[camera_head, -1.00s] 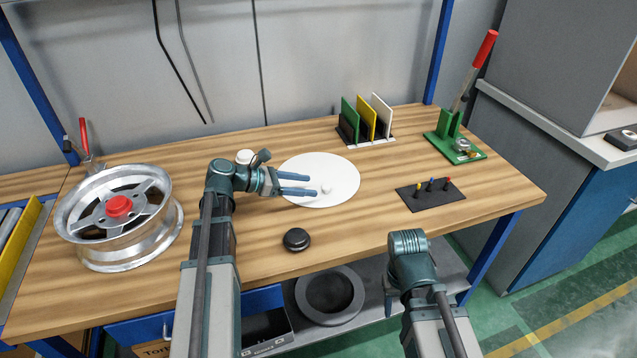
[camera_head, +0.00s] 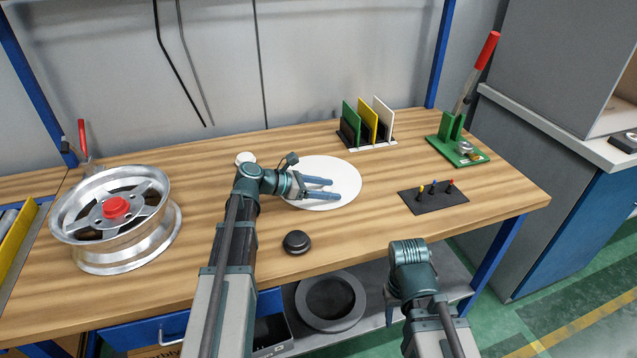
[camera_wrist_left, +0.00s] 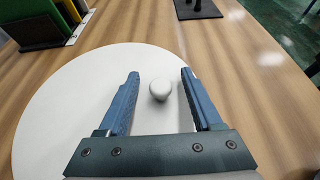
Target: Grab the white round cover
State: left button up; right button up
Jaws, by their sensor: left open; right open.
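The white round cover (camera_head: 338,172) lies flat on the wooden workbench in the head view. It also shows in the left wrist view (camera_wrist_left: 60,110), with a small white round knob (camera_wrist_left: 160,89) on top. My left gripper (camera_head: 337,188) is over the cover, open and empty. In the wrist view its two blue fingers (camera_wrist_left: 160,85) stand on either side of the knob, apart from it. In the head view the knob is hidden by the gripper. My right arm (camera_head: 410,262) is low in front of the bench; its fingers are out of sight.
A silver wheel rim (camera_head: 112,215) with a red centre stands at the left. A black round part (camera_head: 296,242) lies in front of the cover. A rack of coloured plates (camera_head: 368,125), a green lever tool (camera_head: 458,148) and a black pin board (camera_head: 433,198) stand to the right.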

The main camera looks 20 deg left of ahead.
pick_arm(q)
grip_shut()
jog(key=shift+r, duration=0.1)
dwell(0.4)
